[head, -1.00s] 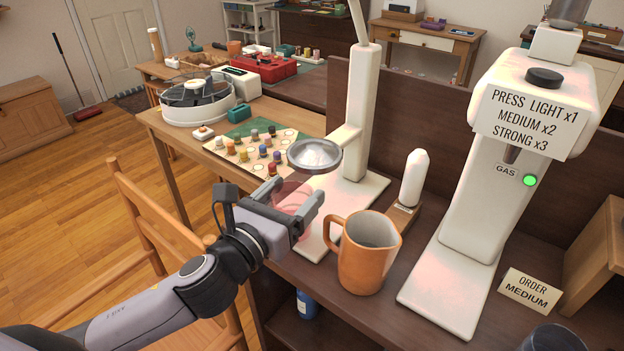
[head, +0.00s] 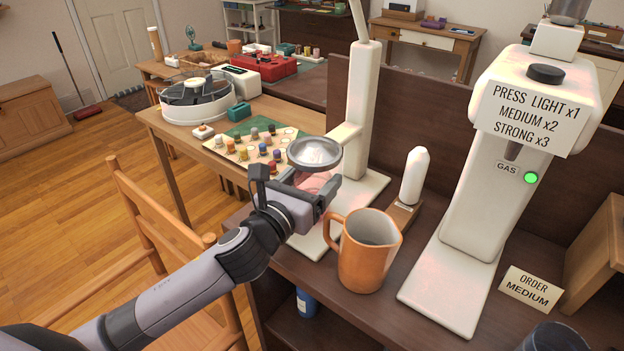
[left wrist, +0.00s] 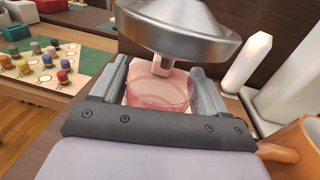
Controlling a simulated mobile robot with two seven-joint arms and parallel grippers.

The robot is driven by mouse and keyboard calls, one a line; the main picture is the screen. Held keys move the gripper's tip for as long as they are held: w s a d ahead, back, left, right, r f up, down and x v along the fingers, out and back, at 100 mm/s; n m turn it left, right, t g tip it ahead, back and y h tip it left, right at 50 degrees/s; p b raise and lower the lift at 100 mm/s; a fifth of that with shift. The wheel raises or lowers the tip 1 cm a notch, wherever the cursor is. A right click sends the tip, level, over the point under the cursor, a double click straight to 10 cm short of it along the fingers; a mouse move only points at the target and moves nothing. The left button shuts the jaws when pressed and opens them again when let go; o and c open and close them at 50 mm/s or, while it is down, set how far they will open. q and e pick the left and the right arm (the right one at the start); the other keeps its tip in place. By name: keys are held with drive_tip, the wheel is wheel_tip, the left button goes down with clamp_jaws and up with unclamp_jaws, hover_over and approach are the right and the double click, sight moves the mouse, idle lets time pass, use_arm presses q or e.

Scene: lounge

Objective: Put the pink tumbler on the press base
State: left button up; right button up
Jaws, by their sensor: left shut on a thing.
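The pink, see-through tumbler (head: 314,184) is held between the fingers of my left gripper (head: 310,180), which is shut on it. In the left wrist view, the tumbler (left wrist: 158,95) looks upright, just below the round metal press disc (left wrist: 180,25). The disc (head: 314,152) hides part of the tumbler in the head view. The white press base (head: 312,244) lies flat on the dark counter, partly hidden behind my gripper. I cannot tell whether the tumbler touches the base. My right gripper is not in view.
An orange pitcher (head: 368,262) stands close to the right of the gripper and base. A white, round-topped piece (head: 415,176) on a wooden block stands behind it. The white gas dispenser (head: 475,205) is farther right. The press column (head: 361,115) rises behind the disc.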

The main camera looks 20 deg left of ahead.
use_arm(q)
drive_tip(key=shift+f, duration=0.15)
drive_tip(key=o, duration=1.3)
drive_tip(key=shift+o, duration=0.2)
drive_tip(key=shift+r, duration=0.25)
drive_tip(key=shift+s+a+f, duration=0.1)
drive_tip(key=shift+s+f, duration=0.05)
drive_tip(key=shift+s, duration=0.2)
drive_tip(key=v, duration=1)
drive_tip(key=shift+s, duration=0.2)
drive_tip(key=shift+s+a, duration=0.1)
drive_tip(key=shift+s, duration=0.35)
